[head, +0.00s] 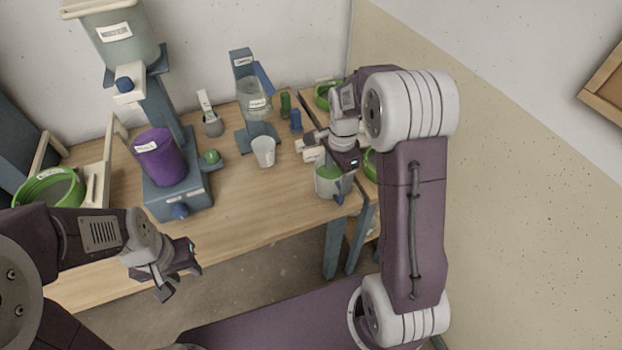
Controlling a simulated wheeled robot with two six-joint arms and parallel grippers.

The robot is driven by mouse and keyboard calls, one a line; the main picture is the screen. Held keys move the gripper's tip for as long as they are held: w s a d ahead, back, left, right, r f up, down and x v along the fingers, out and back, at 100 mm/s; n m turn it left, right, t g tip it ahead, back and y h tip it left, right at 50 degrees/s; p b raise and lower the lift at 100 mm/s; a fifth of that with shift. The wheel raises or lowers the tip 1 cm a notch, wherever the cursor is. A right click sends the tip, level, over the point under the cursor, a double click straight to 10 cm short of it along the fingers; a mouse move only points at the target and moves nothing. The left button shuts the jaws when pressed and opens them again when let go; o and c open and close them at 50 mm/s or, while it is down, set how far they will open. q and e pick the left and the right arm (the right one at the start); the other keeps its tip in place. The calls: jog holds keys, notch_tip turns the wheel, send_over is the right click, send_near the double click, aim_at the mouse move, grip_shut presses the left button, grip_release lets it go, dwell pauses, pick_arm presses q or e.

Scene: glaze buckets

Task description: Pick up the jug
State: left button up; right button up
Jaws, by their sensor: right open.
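The jug (325,184) appears to be the pale, see-through vessel with green contents and a blue-grey handle, standing near the table's right front edge. My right gripper (328,158) is open right above it and covers part of its rim. I cannot tell whether the fingers touch it. My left gripper (180,280) is empty, in front of the table's front edge at the lower left and far from the jug. Its fingers look apart.
A white cup (263,152) stands left of the jug. A purple bucket (159,157) sits on a blue-grey stand. A clear container (257,104) stands at the back. Green bowls (326,94) lie behind my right arm. Bare tabletop (250,205) lies in front.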

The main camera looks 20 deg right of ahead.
aim_at(338, 200)
jog(key=shift+s+d+f, duration=0.35)
jog(key=shift+s+f, duration=0.05)
jog(key=shift+f, duration=0.2)
jog(key=shift+a+f, duration=0.1)
jog(key=shift+f, duration=0.1)
notch_tip(338, 200, down, 4)
jog(key=shift+r, duration=0.25)
jog(key=f, duration=0.3)
jog(key=f+b, duration=0.1)
jog(key=shift+s+f, duration=0.3)
jog(key=shift+f, duration=0.05)
jog(key=shift+w+f, duration=0.1)
jog(key=shift+f, duration=0.15)
jog(key=shift+s+r, duration=0.1)
jog(key=shift+s, duration=0.1)
grip_shut()
